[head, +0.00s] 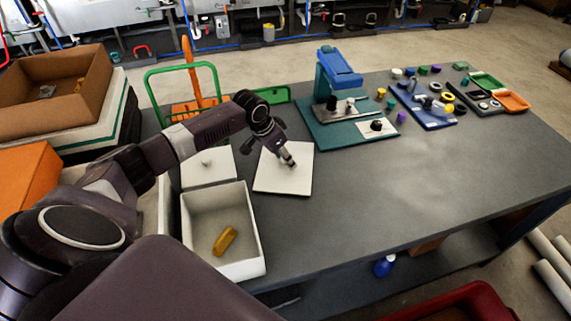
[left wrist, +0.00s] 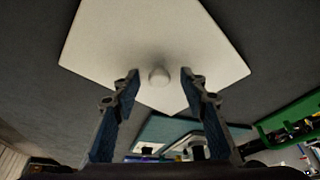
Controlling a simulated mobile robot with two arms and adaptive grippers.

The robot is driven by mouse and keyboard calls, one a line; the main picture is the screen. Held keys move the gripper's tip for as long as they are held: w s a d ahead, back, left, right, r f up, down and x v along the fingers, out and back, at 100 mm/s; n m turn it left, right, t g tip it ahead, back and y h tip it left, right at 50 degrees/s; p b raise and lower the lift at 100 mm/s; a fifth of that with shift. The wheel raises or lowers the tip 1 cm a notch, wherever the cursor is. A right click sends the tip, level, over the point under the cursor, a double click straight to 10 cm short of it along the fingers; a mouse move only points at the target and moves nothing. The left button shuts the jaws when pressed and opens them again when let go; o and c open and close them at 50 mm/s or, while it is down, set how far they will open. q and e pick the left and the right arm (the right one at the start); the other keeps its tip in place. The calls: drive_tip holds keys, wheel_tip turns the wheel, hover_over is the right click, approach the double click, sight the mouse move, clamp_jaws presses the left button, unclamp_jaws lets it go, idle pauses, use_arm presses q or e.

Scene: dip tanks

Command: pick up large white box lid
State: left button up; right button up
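The large white box lid (head: 270,182) lies flat on the grey table, beside an open white box (head: 254,235). My right gripper is not in view.
A yellow object (head: 224,241) lies inside the open box. A teal press (head: 330,130) stands beyond the large lid. The table's right front (head: 420,180) is clear.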

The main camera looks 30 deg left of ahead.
use_arm(q)
drive_tip(key=shift+r, duration=0.1)
clamp_jaws()
drive_tip(key=shift+r, duration=0.15)
